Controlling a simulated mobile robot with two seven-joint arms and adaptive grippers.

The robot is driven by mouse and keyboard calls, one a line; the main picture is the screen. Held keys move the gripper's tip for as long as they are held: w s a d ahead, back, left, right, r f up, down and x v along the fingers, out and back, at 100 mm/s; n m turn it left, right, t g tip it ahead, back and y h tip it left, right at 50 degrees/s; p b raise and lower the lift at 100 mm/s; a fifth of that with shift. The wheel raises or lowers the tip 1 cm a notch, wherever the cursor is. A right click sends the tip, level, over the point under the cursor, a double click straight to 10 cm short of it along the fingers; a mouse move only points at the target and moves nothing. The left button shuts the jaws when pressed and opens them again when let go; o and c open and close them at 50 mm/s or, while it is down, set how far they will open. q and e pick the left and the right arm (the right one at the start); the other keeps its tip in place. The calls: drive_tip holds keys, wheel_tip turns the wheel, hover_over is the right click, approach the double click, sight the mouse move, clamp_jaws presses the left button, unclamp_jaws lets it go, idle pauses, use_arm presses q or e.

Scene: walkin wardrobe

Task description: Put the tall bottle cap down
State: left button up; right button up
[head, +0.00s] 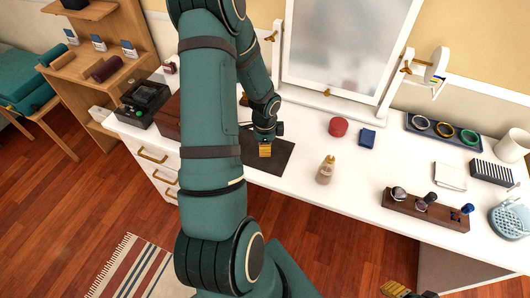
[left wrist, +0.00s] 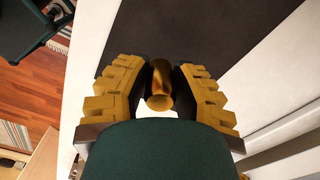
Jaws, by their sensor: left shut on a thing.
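The tall bottle cap (left wrist: 160,88) is a small gold cylinder. In the left wrist view it sits between the yellow ridged pads of my left gripper (left wrist: 159,92), which is shut on it. In the head view my left gripper (head: 265,150) is over the dark mat (head: 284,160) on the white dressing table; there the cap is hard to tell from the yellow pads. I cannot tell whether the cap touches the mat (left wrist: 200,35).
A beige bottle (head: 326,170) stands right of the mat. A red round box (head: 338,127) and a blue box (head: 367,137) are behind it. A wooden stand (head: 425,210) is at the front right. A mirror (head: 345,50) rises behind. Bare tabletop lies around the bottle.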

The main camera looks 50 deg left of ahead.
use_arm(q)
drive_tip(key=shift+w+f+b, duration=0.1)
drive_tip(key=shift+f+b, duration=0.25)
drive_tip(key=shift+f, duration=1.2)
drive_tip(key=shift+f, duration=0.15)
drive_tip(key=o, duration=0.8)
drive_tip(key=shift+r, duration=0.3)
wheel_tip(320, 180, up, 12)
drive_tip(key=p, duration=0.3)
